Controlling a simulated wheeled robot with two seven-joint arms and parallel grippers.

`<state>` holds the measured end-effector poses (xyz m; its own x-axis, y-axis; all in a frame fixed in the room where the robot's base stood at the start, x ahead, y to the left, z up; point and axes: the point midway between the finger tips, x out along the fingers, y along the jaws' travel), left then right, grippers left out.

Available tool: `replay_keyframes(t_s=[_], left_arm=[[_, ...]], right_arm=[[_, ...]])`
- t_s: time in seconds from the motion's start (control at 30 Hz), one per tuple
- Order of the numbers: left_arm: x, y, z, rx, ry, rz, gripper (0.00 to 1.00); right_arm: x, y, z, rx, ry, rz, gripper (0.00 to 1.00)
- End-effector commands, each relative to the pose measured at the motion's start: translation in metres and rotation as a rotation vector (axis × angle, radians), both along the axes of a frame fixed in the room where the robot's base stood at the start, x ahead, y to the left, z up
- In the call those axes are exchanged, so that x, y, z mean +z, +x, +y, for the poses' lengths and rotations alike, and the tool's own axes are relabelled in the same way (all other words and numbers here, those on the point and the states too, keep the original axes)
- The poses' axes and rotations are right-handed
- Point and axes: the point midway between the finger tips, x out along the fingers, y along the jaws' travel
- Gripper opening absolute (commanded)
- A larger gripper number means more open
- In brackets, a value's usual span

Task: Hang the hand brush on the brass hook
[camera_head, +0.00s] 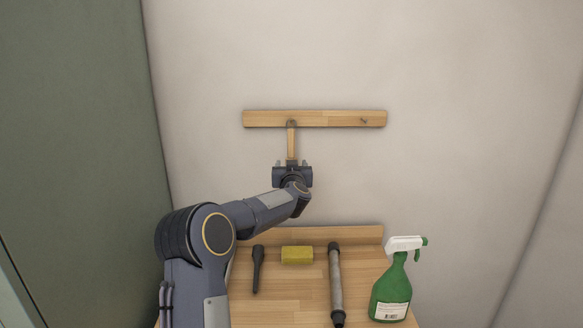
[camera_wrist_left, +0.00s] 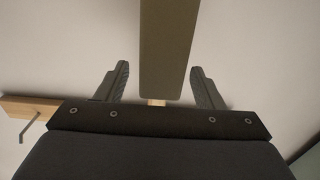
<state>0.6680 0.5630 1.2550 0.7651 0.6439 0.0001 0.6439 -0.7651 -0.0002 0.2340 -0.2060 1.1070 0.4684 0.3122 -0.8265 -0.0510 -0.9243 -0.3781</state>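The hand brush (camera_head: 291,146) shows as a light wooden strip hanging upright below the left hook (camera_head: 291,123) of the wall rail. Its top meets that hook; the picture is too small to tell how it sits on it. My left gripper (camera_head: 292,166) is at the strip's lower end, in front of the wall. In the left wrist view, the gripper's two fingers (camera_wrist_left: 158,88) stand apart, with a gap on each side of a grey-brown piece (camera_wrist_left: 169,45), seemingly the brush. The gripper hides the brush's lower part in the head view. My right gripper is not in view.
The wooden rail (camera_head: 330,118) has a second hook (camera_head: 364,121) at right. Below, a wooden shelf (camera_head: 290,288) carries a dark tool (camera_head: 257,270), a yellow sponge (camera_head: 297,255), a grey rod (camera_head: 336,285) and a green spray bottle (camera_head: 392,290). A green panel (camera_head: 75,130) stands left.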

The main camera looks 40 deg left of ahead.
Motion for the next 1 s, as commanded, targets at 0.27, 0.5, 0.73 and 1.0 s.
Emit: replay_keyframes(t_s=[0.27,0.5,0.73,1.0], left_arm=[[-0.001,-0.002,-0.002,-0.001,0.000,0.001,0.61],[-0.002,-0.027,-0.024,-0.003,0.001,-0.001,0.61],[-0.001,-0.053,-0.045,-0.001,0.001,-0.001,0.61],[-0.001,-0.060,-0.050,0.000,-0.001,0.001,0.61]], right_arm=[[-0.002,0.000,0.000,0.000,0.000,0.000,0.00],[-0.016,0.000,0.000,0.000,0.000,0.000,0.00],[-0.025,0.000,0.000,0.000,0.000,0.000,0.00],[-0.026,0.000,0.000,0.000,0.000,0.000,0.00]])
